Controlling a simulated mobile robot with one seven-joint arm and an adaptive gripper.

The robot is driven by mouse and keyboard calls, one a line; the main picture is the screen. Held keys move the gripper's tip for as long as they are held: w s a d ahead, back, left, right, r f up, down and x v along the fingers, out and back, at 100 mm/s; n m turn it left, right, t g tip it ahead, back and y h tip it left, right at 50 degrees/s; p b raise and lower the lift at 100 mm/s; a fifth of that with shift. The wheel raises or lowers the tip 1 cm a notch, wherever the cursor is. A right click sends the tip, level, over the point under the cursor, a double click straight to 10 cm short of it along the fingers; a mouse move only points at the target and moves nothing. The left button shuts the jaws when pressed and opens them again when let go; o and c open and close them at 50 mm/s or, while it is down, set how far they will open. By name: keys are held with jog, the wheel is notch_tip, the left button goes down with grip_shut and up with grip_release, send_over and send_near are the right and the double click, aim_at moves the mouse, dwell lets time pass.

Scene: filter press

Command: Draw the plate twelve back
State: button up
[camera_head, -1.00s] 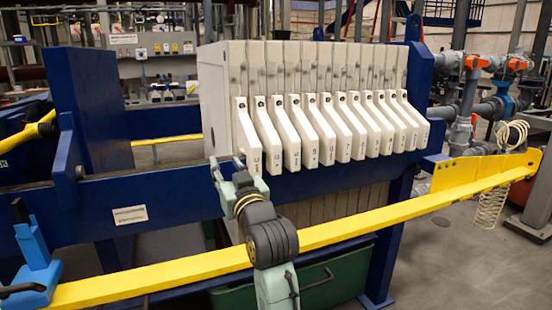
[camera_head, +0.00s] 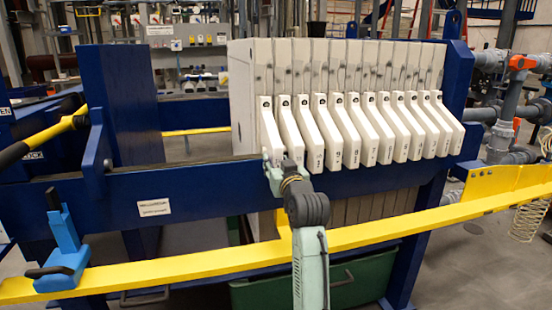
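A row of upright white filter plates (camera_head: 243,85) hangs in the blue press frame, each with a slanted white handle. The leftmost handle (camera_head: 270,132) stands at the left end of the pack; its number is not readable now, hidden behind my gripper or too small. My gripper (camera_head: 272,162) is at the lower end of this leftmost handle, overlapping it in the picture. Whether its fingers touch or close around the handle is not clear. The plates stand close together, with no visible gap behind the leftmost one.
The blue side rail (camera_head: 205,190) runs below the handles. A yellow bar (camera_head: 385,230) crosses in front, under my arm. A blue upright plate (camera_head: 115,95) stands at left, with free space between it and the pack. A blue clamp (camera_head: 65,250) sits on the bar's left end.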

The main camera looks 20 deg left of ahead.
jog(key=shift+w+a, duration=0.3)
jog(key=shift+w, duration=0.15)
grip_shut()
dwell(0.5)
